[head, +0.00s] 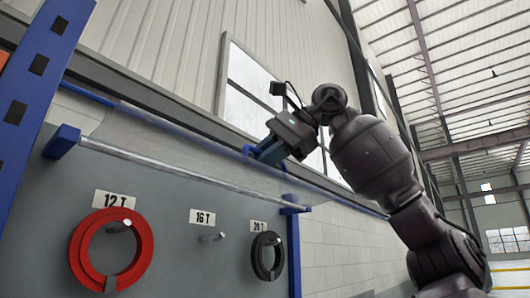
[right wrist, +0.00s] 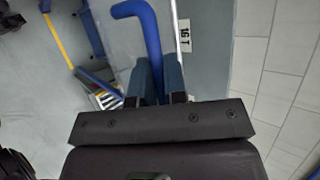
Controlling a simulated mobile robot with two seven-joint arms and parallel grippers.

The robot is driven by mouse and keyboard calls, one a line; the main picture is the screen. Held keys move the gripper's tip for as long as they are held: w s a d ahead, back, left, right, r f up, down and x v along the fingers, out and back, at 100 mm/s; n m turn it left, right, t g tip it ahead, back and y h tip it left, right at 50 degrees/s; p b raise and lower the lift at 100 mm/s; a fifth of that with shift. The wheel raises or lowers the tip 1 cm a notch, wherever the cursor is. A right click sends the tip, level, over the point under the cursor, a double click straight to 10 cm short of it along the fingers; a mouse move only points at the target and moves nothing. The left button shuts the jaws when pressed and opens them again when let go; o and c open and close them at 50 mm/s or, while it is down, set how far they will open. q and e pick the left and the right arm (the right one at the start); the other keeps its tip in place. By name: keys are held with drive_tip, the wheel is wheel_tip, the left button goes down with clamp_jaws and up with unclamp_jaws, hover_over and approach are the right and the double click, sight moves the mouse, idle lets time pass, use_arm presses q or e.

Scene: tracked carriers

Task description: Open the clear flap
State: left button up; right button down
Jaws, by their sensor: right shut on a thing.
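The clear flap (head: 185,148) is a see-through sheet across the upper part of the grey board in the head view. A pale metal rod (head: 150,162) runs along its lower edge. Its far edge lies along a blue bar by the wall. The flap also shows in the right wrist view (right wrist: 116,40). A bent blue handle (right wrist: 151,38) stands at the flap's rod. My right gripper (head: 262,152) is shut on this handle, with its blue fingers on either side of it in the right wrist view (right wrist: 159,82). My left gripper is out of view.
Under the flap, a red ring (head: 78,253) and a dark ring (head: 257,257) hang on the grey board (head: 185,270), with an empty peg (head: 212,237) between them. Labels sit above them. Blue posts (head: 38,85) frame the board. The hall at right looks open.

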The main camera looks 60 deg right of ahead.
drive_tip(key=shift+w+d+r+g, duration=0.1)
drive_tip(key=shift+w+r+g, duration=0.1)
drive_tip(key=shift+r+g, duration=0.15)
drive_tip(key=shift+w+r+g, duration=0.1)
drive_tip(key=shift+r+g, duration=0.05)
drive_tip(key=shift+g, duration=0.1)
idle(0.3)
drive_tip(key=c, duration=1.2)
unclamp_jaws()
drive_tip(key=shift+w, duration=0.1)
drive_tip(key=v, duration=1)
drive_tip(key=shift+s+d+r, duration=0.15)
drive_tip(key=shift+s+r, duration=0.1)
